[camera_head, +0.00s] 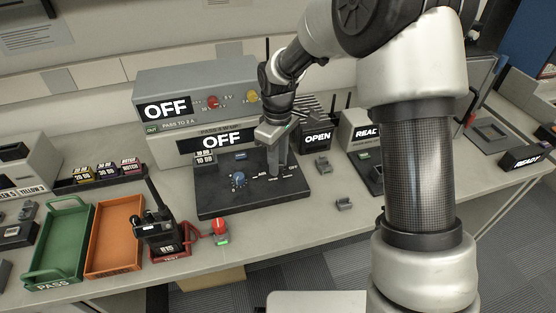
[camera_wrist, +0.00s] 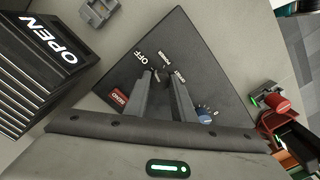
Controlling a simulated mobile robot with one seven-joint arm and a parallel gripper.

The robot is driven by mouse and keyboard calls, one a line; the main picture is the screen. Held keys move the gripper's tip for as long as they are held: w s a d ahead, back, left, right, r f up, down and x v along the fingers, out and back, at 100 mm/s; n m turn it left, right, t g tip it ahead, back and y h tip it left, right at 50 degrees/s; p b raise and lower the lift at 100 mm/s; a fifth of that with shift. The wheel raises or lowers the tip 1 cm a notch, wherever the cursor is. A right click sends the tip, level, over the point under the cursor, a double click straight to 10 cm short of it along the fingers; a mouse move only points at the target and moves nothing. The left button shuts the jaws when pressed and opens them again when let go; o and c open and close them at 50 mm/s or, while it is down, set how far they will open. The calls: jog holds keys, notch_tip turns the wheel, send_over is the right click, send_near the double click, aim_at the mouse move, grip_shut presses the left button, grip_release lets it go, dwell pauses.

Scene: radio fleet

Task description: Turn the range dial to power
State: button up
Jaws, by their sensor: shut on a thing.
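The black test panel (camera_head: 250,204) lies on the bench in the head view and fills the middle of the wrist view (camera_wrist: 190,45). It carries printed labels, among them OFF and what seems to be POWER, in an arc around my fingertips. My gripper (camera_head: 277,172) points down onto the panel's right part. In the wrist view its fingers (camera_wrist: 163,80) are close together on the range dial, which they mostly hide. I cannot tell which label the dial points to. A blue knob (camera_head: 238,180) sits apart on the panel's left, and a red block marked SEND (camera_wrist: 119,97) shows beside the fingers.
Grey boxes reading OFF (camera_head: 190,80) stand behind the panel, and a box reading OPEN (camera_head: 316,138) stands behind right. A handheld radio (camera_head: 157,232) stands in a red cradle at front left, near an orange tray (camera_head: 115,262) and a green tray (camera_head: 60,245).

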jog(key=m, duration=0.4)
jog(key=shift+m, duration=0.3)
jog(key=shift+m+p, duration=0.45)
jog(key=shift+m, duration=1.55)
jog(key=o, duration=1.1)
jog(key=shift+c, duration=0.2)
notch_tip(320, 180, up, 18)
jog(key=p, duration=0.2)
jog(key=shift+f+p, duration=0.25)
jog(key=shift+p, duration=0.1)
